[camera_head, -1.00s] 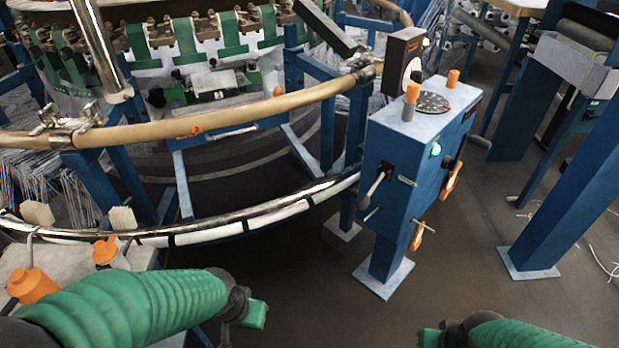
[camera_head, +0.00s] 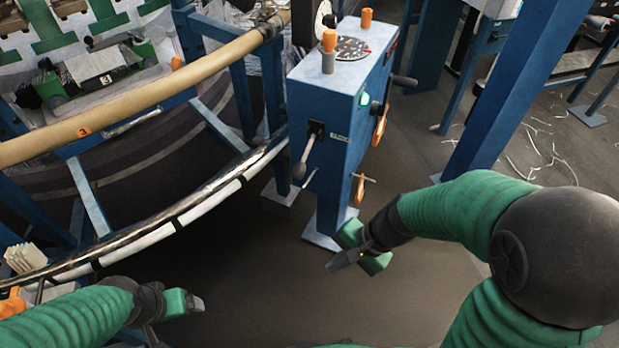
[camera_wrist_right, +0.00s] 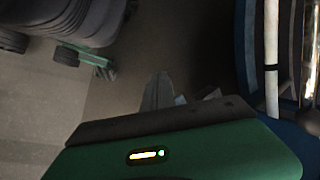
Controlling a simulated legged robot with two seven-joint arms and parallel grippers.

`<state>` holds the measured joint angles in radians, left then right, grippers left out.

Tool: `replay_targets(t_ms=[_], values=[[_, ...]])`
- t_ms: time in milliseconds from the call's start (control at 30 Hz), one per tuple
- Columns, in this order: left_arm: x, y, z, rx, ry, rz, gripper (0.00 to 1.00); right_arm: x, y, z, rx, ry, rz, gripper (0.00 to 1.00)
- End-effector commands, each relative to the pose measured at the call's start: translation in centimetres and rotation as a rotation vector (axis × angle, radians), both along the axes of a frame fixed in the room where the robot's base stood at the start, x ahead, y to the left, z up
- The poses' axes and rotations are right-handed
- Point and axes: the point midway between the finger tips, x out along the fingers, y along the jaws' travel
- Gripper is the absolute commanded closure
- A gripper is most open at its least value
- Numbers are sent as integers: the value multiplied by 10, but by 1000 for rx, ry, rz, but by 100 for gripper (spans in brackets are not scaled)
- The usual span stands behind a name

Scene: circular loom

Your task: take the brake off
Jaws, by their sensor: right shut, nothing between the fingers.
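The blue control box (camera_head: 318,105) stands in the middle of the head view on a blue post. A lever with a pale grip (camera_head: 302,168) hangs down from a black slot on its front face, beside a small label plate (camera_head: 340,137) too small to read. I cannot tell for sure which control is the brake. My right gripper (camera_head: 338,263) is shut and empty, low in front of the box's foot and apart from every control; its fingers also show in the right wrist view (camera_wrist_right: 178,93). My left gripper (camera_head: 198,303) is low at the left, apart from the box; its jaws are unclear.
Orange-topped knobs (camera_head: 329,42) and a round dial (camera_head: 352,48) sit on the box. Orange handles (camera_head: 380,126) are on its right side. The loom's tan ring (camera_head: 140,93) and chrome rail (camera_head: 150,230) curve at the left. A blue column (camera_head: 505,95) stands right. The floor between is clear.

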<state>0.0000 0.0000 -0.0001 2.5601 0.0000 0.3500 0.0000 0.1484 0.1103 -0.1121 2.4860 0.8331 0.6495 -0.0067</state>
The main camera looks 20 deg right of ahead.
Motion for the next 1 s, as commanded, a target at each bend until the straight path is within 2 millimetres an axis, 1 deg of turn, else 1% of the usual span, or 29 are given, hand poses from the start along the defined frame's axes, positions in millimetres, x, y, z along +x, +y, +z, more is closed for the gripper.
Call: replay_targets(t_ms=[33, 67, 100, 167, 200, 300, 400, 667, 767, 867, 1000], values=[[0, 0, -9, 0, 0, 0, 15, 19, 1, 1, 128, 6, -180, 100], [0, 0, -11, 0, 0, 0, 15, 34, 1, 8, 213, -1, -290, 100], [0, 0, -13, 0, 0, 0, 15, 55, -3, 18, 318, -19, -424, 100], [0, 0, -16, 0, 0, 0, 15, 84, -17, 34, 456, -61, -597, 100], [0, 0, -18, 0, 0, 0, 15, 101, -28, 45, 533, -94, -692, 100], [0, 0, -20, 0, 0, 0, 15, 129, -55, 65, 662, -165, -847, 100], [0, 0, -20, 0, 0, 0, 15, 139, -68, 75, 713, -202, -911, 100], [0, 0, -19, 0, 0, 0, 15, 140, -69, 76, 717, -205, -915, 100], [0, 0, -22, 0, 0, 0, 15, 143, -67, 73, 717, -203, -913, 100], [0, 0, -27, 0, 0, 0, 15, 152, -61, 66, 715, -202, -912, 100], [0, 0, -39, 0, 0, 0, 15, 173, -48, 51, 715, -200, -911, 100]])
